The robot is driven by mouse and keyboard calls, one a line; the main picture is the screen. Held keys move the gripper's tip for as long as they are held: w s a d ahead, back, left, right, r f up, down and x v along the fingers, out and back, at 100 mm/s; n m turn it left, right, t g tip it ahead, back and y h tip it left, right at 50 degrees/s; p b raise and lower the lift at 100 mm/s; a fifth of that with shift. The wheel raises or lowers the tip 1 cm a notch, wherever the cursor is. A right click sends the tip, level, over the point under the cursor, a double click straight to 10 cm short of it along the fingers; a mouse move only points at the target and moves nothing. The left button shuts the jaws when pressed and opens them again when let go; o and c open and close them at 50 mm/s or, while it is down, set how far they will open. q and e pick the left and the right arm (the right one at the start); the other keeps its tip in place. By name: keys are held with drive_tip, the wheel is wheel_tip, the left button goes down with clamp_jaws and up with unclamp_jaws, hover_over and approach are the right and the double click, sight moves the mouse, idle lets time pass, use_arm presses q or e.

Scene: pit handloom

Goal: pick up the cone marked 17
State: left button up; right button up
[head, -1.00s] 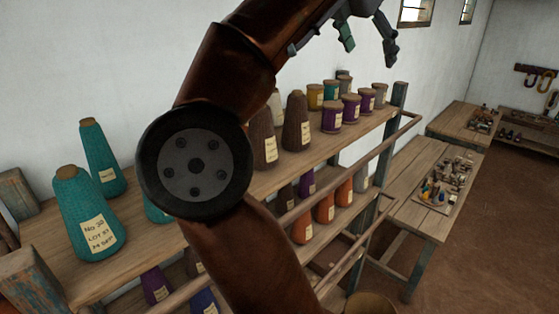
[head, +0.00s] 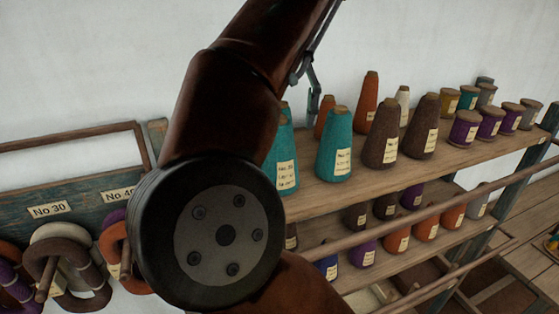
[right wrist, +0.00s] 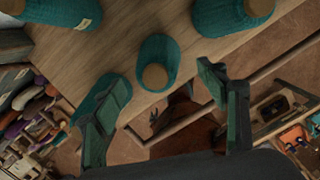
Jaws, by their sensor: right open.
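Teal yarn cones stand on the top shelf; in the head view two show, one (head: 335,146) clear and one (head: 284,165) partly behind my right arm. Their labels are too small to read, so I cannot tell which cone is marked 17. In the right wrist view my right gripper (right wrist: 163,80) is open and empty, its fingers spread above the shelf. One teal cone (right wrist: 158,48) shows between and just beyond the fingertips; another (right wrist: 112,92) is beside the left finger. In the head view one finger shows by the cone tops. My left gripper is out of view.
Brown cones (head: 384,135) and an orange cone (head: 369,95) share the top shelf (head: 400,178), with spools (head: 465,128) farther right. A lower shelf holds more cones. A rail (head: 400,220) runs along the front. A hank rack (head: 80,195) stands left.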

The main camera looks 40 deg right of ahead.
sight(280, 137)
drive_tip(key=shift+w+d+f, duration=0.1)
drive_tip(key=shift+w+f, duration=0.05)
drive_tip(key=shift+f, duration=0.7)
drive_tip(key=shift+w+a+f, duration=0.1)
drive_tip(key=shift+w+f, duration=0.1)
drive_tip(key=shift+f, duration=0.65)
drive_tip(key=shift+w+d+f, duration=0.1)
drive_tip(key=shift+w+f, duration=0.05)
drive_tip(key=shift+f, duration=0.7)
drive_tip(key=shift+s, duration=0.2)
drive_tip(key=shift+c, duration=0.2)
drive_tip(key=shift+c, duration=0.9)
drive_tip(key=shift+w, duration=0.15)
drive_tip(key=c, duration=1.6)
